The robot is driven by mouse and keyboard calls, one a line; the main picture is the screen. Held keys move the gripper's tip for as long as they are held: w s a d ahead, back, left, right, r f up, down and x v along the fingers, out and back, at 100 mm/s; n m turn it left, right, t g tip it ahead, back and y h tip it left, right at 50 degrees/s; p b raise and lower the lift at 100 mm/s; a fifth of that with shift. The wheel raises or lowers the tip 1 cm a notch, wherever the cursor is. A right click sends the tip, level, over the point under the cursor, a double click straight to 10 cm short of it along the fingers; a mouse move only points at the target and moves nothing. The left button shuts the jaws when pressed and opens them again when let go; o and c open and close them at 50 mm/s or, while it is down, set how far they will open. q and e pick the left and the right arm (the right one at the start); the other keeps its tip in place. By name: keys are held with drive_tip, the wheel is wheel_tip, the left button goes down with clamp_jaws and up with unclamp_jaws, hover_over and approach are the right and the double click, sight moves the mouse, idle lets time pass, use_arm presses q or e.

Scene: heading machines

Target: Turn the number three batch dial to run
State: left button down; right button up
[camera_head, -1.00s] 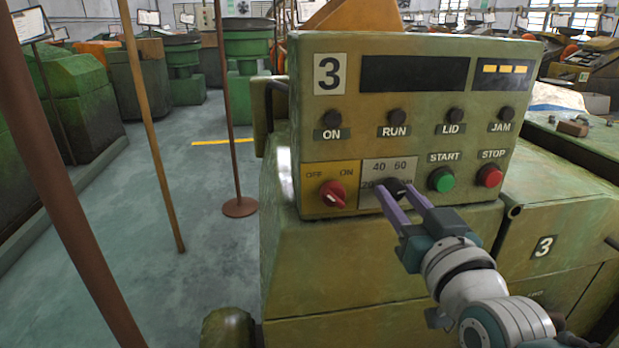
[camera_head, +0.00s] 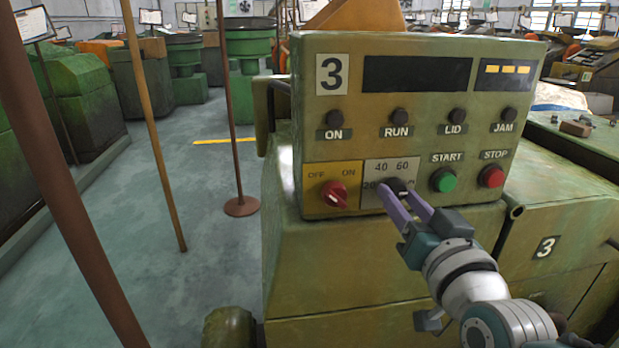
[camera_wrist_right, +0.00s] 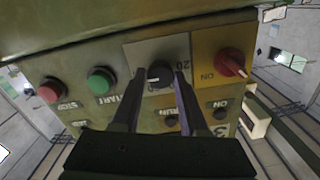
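The batch dial is a black round knob (camera_head: 397,186) on a grey plate (camera_head: 377,170) marked 20, 40 and 60; a further mark on the right is mostly hidden. It sits low on the front of the green panel numbered 3 (camera_head: 331,74). My right gripper (camera_head: 396,191) reaches it from below right. In the right wrist view its two dark fingers (camera_wrist_right: 158,82) stand on either side of the knob (camera_wrist_right: 160,74), apart, with what looks like a small gap. I cannot tell if either finger touches. My left gripper is not in view.
A red off/on switch (camera_head: 334,194) is just left of the dial plate. The green start button (camera_head: 443,179) and red stop button (camera_head: 491,176) are close on the right. Indicator lamps line the panel above. Brown poles (camera_head: 158,140) stand on the floor at left.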

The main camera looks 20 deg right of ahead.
drive_tip(key=o, duration=0.4)
drive_tip(key=shift+r, duration=0.1)
drive_tip(key=v, duration=1)
drive_tip(key=shift+p, duration=0.3)
drive_tip(key=s+a+f+n+g+y+p, duration=0.1)
drive_tip(key=s+a+f+n+g+y, duration=0.2)
drive_tip(key=a+n+g+y, duration=0.25)
drive_tip(key=s+a+r+n+g, duration=0.1)
drive_tip(key=s+a+n+g, duration=0.15)
drive_tip(key=s+g, duration=0.85)
drive_tip(key=r+t+p, duration=0.1)
drive_tip(key=r+p, duration=1.1)
drive_tip(key=p, duration=0.1)
drive_tip(key=s+r+p, duration=0.1)
drive_tip(key=r+p, duration=1.2)
drive_tip(key=s+r+t+h+p, duration=0.1)
drive_tip(key=r+p, duration=1.1)
drive_tip(key=r, duration=0.1)
drive_tip(key=shift+s+d+t+p, duration=0.2)
drive_tip(key=shift+d+t+p, duration=0.1)
drive_tip(key=shift+t+p, duration=0.1)
